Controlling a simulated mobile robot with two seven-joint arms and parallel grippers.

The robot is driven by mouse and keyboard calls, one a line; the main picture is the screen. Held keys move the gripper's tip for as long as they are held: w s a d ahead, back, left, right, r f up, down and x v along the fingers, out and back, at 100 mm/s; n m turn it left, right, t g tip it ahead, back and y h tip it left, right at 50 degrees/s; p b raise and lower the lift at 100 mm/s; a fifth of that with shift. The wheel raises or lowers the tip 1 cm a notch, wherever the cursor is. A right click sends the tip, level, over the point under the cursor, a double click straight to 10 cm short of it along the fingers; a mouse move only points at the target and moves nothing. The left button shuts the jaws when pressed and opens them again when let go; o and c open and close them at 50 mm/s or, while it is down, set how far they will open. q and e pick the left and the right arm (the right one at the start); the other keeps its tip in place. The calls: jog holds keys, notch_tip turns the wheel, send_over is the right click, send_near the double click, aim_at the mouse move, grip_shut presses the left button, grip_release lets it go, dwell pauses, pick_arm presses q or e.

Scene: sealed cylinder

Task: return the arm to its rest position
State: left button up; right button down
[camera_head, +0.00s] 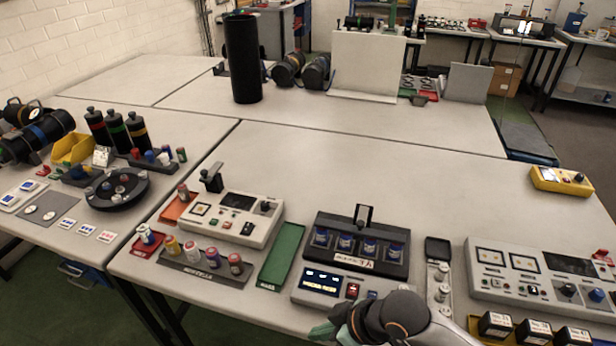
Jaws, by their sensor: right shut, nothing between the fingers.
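My right arm (400,318) comes in at the bottom edge, right of the middle. Its dark grey wrist sits low in front of the console with the blue displays (322,283) and hides part of it. My right gripper (324,331), with greenish fingers, points left near the table's front edge. It is shut and holds nothing. My left gripper is not in view.
A tall black cylinder (243,60) stands at the back. The mid-table is clear.

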jog(key=s+d+f+m+t+h, duration=0.4)
jog(key=s+d+f+m+t, duration=0.2)
jog(key=s+d+f+m, duration=0.3)
jog(key=d+f, duration=0.4)
jog(key=d, duration=0.1)
jog(key=shift+s+d, duration=0.2)
jog(key=shift+d, duration=0.1)
